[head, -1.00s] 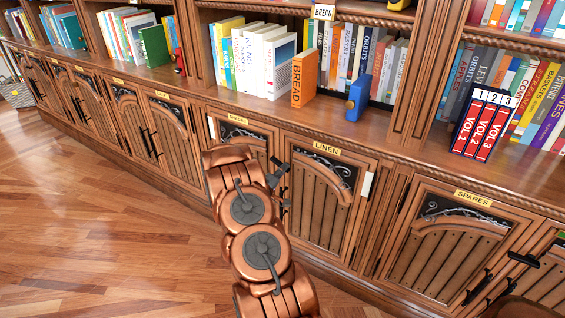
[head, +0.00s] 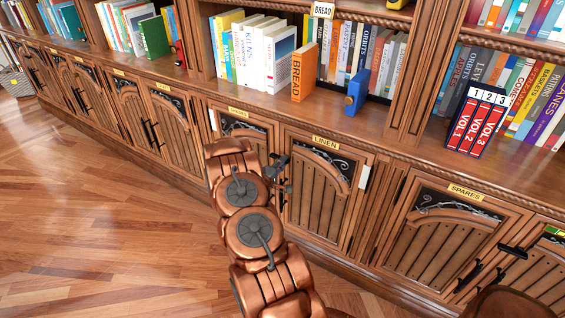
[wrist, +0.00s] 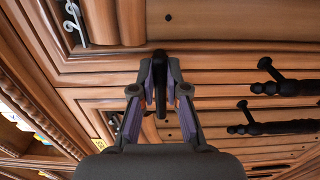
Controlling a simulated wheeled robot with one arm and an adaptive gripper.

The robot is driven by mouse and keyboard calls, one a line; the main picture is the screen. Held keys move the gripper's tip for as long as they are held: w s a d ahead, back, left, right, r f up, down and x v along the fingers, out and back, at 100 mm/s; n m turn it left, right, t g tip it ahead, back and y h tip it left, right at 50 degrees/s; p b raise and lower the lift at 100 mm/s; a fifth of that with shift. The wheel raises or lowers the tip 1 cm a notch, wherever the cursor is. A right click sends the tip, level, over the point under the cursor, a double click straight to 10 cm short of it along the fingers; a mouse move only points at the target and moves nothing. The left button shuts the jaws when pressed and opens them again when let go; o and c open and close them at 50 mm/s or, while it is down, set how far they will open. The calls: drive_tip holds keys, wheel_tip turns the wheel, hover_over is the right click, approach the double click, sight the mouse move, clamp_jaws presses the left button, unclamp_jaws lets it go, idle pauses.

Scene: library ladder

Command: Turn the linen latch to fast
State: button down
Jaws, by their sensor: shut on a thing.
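The LINEN label (head: 325,143) sits at the top of a brown cabinet door (head: 318,196) with an arched panel, in the head view. My gripper (head: 280,172) is at that door's upper left edge. In the wrist view my gripper (wrist: 161,95) is shut on a dark lever, the linen latch (wrist: 160,72), with a finger on either side. The lever points down in that picture, at right angles to the black bar handles. In the head view my arm and gripper largely hide the latch.
Black bar handles (wrist: 283,87) stand out from the doors to the right in the wrist view. The SPARES door (head: 440,235) is to the right. Books and a blue bookend (head: 357,92) stand on the ledge above. Wood floor (head: 90,220) is clear at left.

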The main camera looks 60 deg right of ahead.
drive_tip(key=c, duration=1.2)
unclamp_jaws()
drive_tip(key=a, duration=1.2)
drive_tip(key=shift+s, duration=0.2)
